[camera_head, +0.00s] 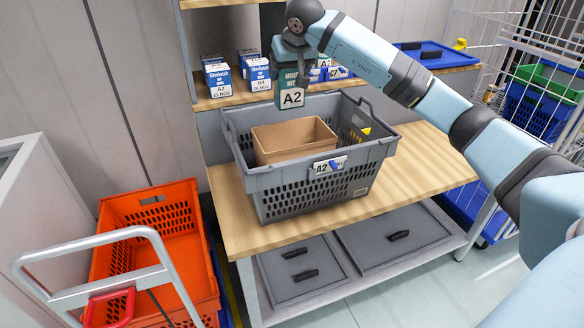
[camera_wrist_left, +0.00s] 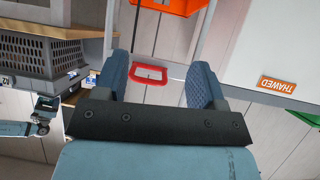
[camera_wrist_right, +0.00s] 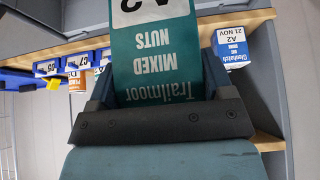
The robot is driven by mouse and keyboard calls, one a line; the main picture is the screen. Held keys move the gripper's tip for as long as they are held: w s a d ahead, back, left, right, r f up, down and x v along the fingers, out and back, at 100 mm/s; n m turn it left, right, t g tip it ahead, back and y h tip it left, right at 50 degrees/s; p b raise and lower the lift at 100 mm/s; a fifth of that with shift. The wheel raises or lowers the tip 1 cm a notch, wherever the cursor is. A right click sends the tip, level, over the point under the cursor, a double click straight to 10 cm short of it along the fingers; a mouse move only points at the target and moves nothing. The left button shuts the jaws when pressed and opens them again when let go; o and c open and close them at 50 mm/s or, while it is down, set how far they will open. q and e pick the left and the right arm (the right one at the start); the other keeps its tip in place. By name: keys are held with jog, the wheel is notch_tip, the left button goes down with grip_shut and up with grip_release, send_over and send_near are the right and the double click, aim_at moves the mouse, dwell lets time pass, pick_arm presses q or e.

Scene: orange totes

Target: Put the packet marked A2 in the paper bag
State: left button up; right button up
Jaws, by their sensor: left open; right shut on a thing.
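The packet marked A2 (camera_head: 291,97) is dark green with a white label. My right gripper (camera_head: 300,72) is shut on it and holds it upright above the far rim of the grey crate. In the right wrist view the packet (camera_wrist_right: 155,50) reads "Trailmoor Mixed Nuts" and sits between the fingers. The open brown paper bag (camera_head: 292,141) stands inside the grey crate (camera_head: 312,185), below and in front of the packet. The crate has an A2 tag. My left gripper (camera_wrist_left: 162,85) is open and empty in the left wrist view; it is outside the head view.
Several small boxes (camera_head: 217,80) stand on the shelf behind the crate, one also marked A2. The crate rests on a wooden bench (camera_head: 400,190). An orange tote (camera_head: 150,235) and a trolley handle (camera_head: 95,240) are at lower left. A wire cage (camera_head: 545,60) stands at right.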

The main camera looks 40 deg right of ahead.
notch_tip(320, 180, down, 15)
jog(key=shift+r+b, duration=0.2)
jog(key=shift+b, duration=0.75)
notch_tip(320, 180, down, 4)
jog(key=shift+f+b, duration=0.1)
jog(key=shift+b, duration=0.25)
pick_arm(q)
jog(key=shift+w+d+t, duration=0.2)
jog(key=shift+d+t, duration=0.1)
pick_arm(e)
jog(key=shift+f, duration=0.1)
pick_arm(q)
jog(key=shift+f, duration=0.25)
pick_arm(e)
jog(key=shift+f, duration=0.5)
pick_arm(q)
jog(key=shift+h, duration=0.3)
pick_arm(e)
jog(key=o, duration=1)
pick_arm(q)
jog(key=shift+r, duration=0.1)
